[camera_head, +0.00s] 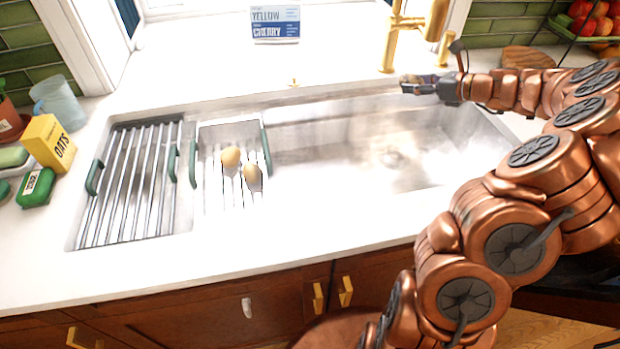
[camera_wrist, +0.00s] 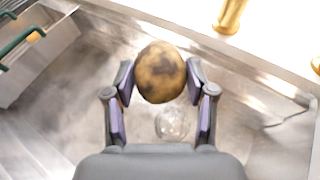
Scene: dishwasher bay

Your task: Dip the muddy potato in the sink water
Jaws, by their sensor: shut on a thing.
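My gripper (camera_wrist: 160,83) is shut on the muddy potato (camera_wrist: 160,72), a yellow-brown potato with dark patches, in the wrist view. The potato is held between the fingertips above the sink. In the head view my gripper (camera_head: 418,86) is over the back right part of the sink, near the faucet, and the potato is hard to make out there. The sink basin (camera_head: 330,150) is pale metal with a round drain (camera_wrist: 172,123) below the gripper. Bright glare hides where the water surface lies.
Two clean-looking potatoes (camera_head: 231,157) (camera_head: 252,171) lie on a rack (camera_head: 212,190) with green handles in the sink's left part. A slatted rack (camera_head: 130,190) stands farther left. A gold faucet (camera_head: 391,45) rises behind the sink. A yellow oats box (camera_head: 48,143) stands on the left counter.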

